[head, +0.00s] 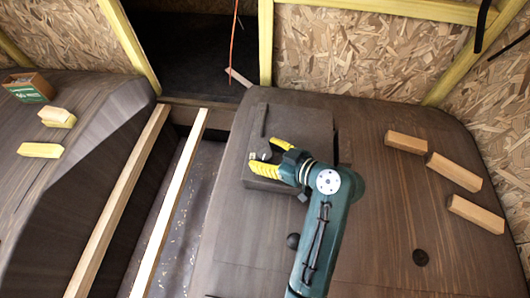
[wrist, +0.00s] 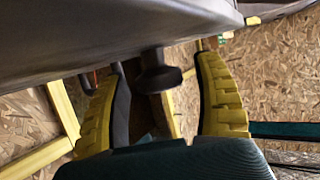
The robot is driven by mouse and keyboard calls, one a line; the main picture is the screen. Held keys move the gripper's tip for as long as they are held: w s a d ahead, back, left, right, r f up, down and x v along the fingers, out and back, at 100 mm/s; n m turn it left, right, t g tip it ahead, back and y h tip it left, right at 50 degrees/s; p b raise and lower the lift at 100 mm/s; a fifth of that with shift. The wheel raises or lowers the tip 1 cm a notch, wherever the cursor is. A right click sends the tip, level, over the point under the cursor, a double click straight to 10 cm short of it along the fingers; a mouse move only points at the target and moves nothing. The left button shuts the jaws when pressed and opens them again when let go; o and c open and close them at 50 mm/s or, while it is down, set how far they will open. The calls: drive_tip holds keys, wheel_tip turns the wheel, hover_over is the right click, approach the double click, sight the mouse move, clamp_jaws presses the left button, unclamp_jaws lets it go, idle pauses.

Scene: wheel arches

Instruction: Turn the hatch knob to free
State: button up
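The hatch (head: 302,124) is a dark raised panel on the big brown wheel arch right of centre. In the wrist view, a dark, round, flared knob (wrist: 160,76) sticks out from the dark surface (wrist: 100,38) that fills the top. My gripper (head: 262,157) has yellow-padded fingers and is over the hatch in the head view. In the wrist view my gripper (wrist: 158,62) is open, with one finger on each side of the knob and a visible gap at both. In the head view the fingers largely hide the knob.
Several wooden blocks (head: 452,171) lie on the right of the arch. Two long wooden rails (head: 170,205) span the gap to the left. The left arch (head: 90,105) carries more blocks (head: 40,150) and a cardboard box (head: 28,87). An orange cord (head: 232,45) hangs at the back.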

drive_tip(key=shift+r, duration=0.15)
drive_tip(key=v, duration=1.2)
